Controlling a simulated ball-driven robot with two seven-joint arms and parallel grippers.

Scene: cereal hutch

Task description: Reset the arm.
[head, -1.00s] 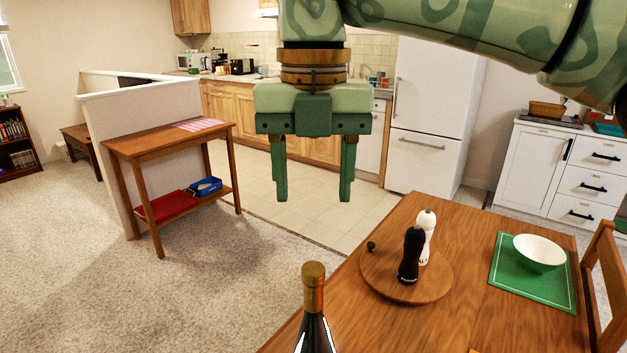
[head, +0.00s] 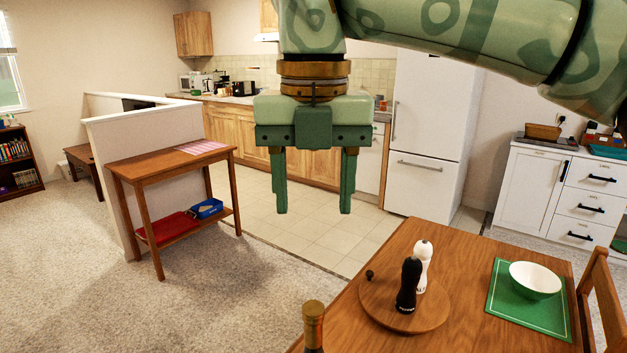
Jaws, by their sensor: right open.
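My right gripper (head: 314,205) hangs in the upper middle of the head view, pointing down. Its two green fingers are apart with nothing between them. Its arm comes in from the upper right. The gripper is in the air, and the kitchen floor shows behind it. My left gripper is not in view.
A wooden dining table (head: 465,262) holds a round board (head: 430,318) with a black mill (head: 407,285) and a white mill (head: 424,262), a white bowl (head: 535,281) on a green mat (head: 500,296), and a bottle (head: 313,325). A console table (head: 150,164) stands left.

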